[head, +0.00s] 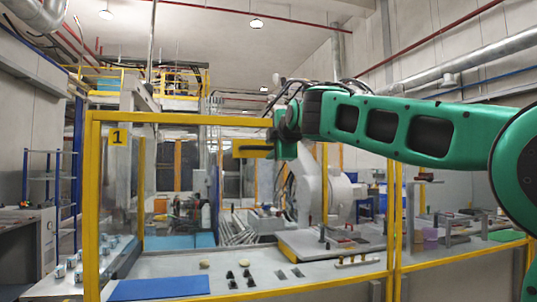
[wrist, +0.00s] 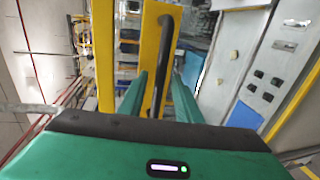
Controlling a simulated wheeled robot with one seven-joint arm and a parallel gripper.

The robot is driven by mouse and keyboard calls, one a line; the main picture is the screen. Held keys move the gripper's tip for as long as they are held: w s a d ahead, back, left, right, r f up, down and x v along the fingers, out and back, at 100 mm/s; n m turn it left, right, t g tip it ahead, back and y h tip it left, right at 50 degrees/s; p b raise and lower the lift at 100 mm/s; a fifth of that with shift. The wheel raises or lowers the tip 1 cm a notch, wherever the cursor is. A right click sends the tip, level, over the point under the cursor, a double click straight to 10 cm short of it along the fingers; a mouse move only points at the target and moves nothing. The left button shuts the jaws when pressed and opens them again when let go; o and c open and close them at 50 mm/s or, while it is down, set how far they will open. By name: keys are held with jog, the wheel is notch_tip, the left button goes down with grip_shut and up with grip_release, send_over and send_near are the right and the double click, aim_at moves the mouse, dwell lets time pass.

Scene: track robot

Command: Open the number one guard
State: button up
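The number one guard is a clear panel in a yellow frame (head: 180,118), with a yellow "1" label (head: 118,138) at its upper left. It stands across the front of the machine bench and looks closed. A short yellow bar (head: 252,152) sits below the top rail; the wrist view shows this bar (wrist: 151,45) with a black handle (wrist: 166,45) along it. My gripper (wrist: 161,75) is open, its two green fingers on either side of the handle with gaps showing. In the head view my wrist hides the guard's upper right part.
Behind the guard are a white robot arm (head: 312,190), a blue mat (head: 160,288) and small parts on the bench. A second yellow-framed bay continues at the right.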

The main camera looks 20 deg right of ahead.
jog(key=shift+w+f, duration=0.1)
jog(key=shift+w, duration=0.55)
grip_shut()
jog(key=shift+f, duration=0.1)
